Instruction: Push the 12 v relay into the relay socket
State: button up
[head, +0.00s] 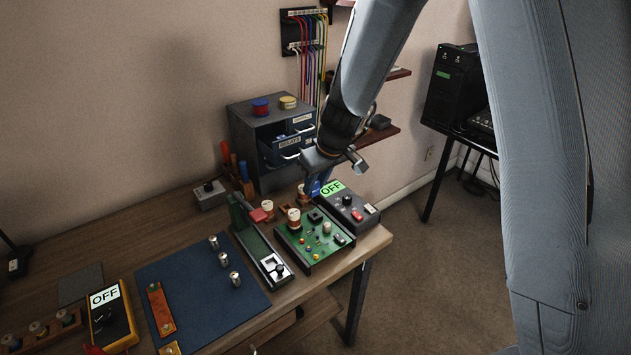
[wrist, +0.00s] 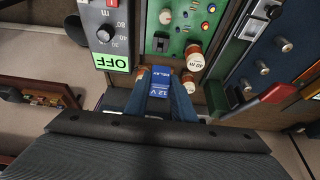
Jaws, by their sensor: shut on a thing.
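The 12 V relay (wrist: 160,76) is a small blue block with white lettering, held between the fingers of my gripper (wrist: 166,98) in the wrist view. In the head view my gripper (head: 313,184) is above the back of the green circuit board (head: 289,237), and a bit of the blue relay (head: 315,188) shows at its tip. The relay socket looks to be the dark square (head: 315,216) on the board, also seen in the wrist view (wrist: 160,44). The relay is apart from it. The relay's underside is hidden.
Coils (head: 293,217) stand on the board close to my gripper; one is labelled 40 m (wrist: 195,62). A black meter reading OFF (head: 345,203) stands right of the board. A drawer cabinet (head: 262,138) stands behind. A blue mat (head: 195,290) lies to the left.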

aim_at(319, 193)
jog(key=shift+w+d+f+b, duration=0.15)
jog(key=shift+f+b, duration=0.45)
jog(key=shift+f, duration=0.15)
jog(key=shift+w+d+f+b, duration=0.1)
jog(key=shift+d+f+b, duration=0.05)
jog(key=shift+f+b, duration=0.5)
notch_tip(319, 193, down, 2)
jog(key=shift+f+b, duration=0.15)
jog(key=shift+b, duration=0.8)
jog(key=shift+s+a+f+b, duration=0.1)
jog(key=shift+f+b, duration=0.5)
jog(key=shift+b, duration=0.25)
jog(key=shift+s+d+b, duration=0.1)
jog(key=shift+d+b, duration=0.1)
jog(key=shift+b, duration=0.2)
jog(key=shift+a+f+b, duration=0.1)
jog(key=shift+f+b, duration=0.7)
jog(key=shift+b, duration=0.65)
dwell(0.7)
jog(key=o, duration=1.1)
jog(key=shift+o, duration=0.2)
